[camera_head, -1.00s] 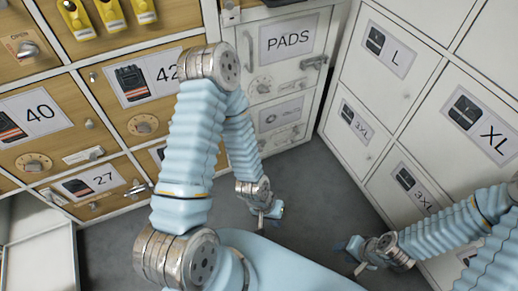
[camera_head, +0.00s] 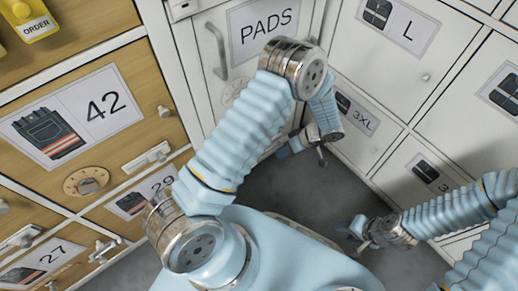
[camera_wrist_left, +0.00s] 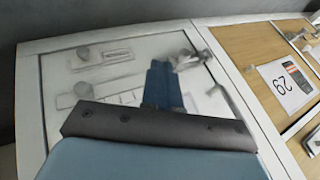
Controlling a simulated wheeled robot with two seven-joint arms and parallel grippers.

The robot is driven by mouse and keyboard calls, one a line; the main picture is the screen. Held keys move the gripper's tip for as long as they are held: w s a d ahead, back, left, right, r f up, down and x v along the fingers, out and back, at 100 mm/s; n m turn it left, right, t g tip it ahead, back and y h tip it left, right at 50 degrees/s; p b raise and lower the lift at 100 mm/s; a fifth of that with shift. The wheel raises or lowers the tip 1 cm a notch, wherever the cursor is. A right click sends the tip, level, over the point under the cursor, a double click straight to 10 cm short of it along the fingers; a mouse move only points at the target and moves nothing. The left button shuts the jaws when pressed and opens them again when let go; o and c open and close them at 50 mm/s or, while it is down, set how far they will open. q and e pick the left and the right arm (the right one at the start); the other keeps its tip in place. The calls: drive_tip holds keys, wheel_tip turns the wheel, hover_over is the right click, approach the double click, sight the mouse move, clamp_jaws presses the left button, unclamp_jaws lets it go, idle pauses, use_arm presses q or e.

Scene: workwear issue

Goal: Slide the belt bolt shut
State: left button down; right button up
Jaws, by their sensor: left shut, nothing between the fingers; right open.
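A pale lower door (camera_wrist_left: 120,75) with small metal fittings shows in the left wrist view. I cannot tell for sure which fitting is the belt bolt. My left gripper (camera_wrist_left: 160,66) is shut and empty in front of this door; contact cannot be told. In the head view my left gripper (camera_head: 318,152) is low by the PADS cabinet, whose lower door is mostly hidden by my arm. My right gripper (camera_head: 357,232) is open and empty over the floor.
The PADS door (camera_head: 262,35) with its bar handle (camera_head: 216,50) stands above. Wooden drawers, including the 42 drawer (camera_head: 70,120), are on the left. White lockers (camera_head: 400,90) close off the right. Grey floor (camera_head: 285,195) is clear between them.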

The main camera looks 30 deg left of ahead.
use_arm(q)
drive_tip(key=shift+w+a+r+n+y, duration=0.15)
drive_tip(key=shift+w+r+y, duration=0.05)
drive_tip(key=shift+w, duration=0.25)
drive_tip(key=shift+w+a+r+n+y, duration=0.15)
drive_tip(key=shift+w+r+y, duration=0.05)
drive_tip(key=shift+w, duration=0.2)
drive_tip(key=shift+f, duration=0.1)
drive_tip(key=s+a+f, duration=0.5)
drive_tip(key=a+f, duration=0.2)
drive_tip(key=a, duration=0.1)
drive_tip(key=shift+s+b, duration=0.3)
drive_tip(key=shift+b, duration=0.15)
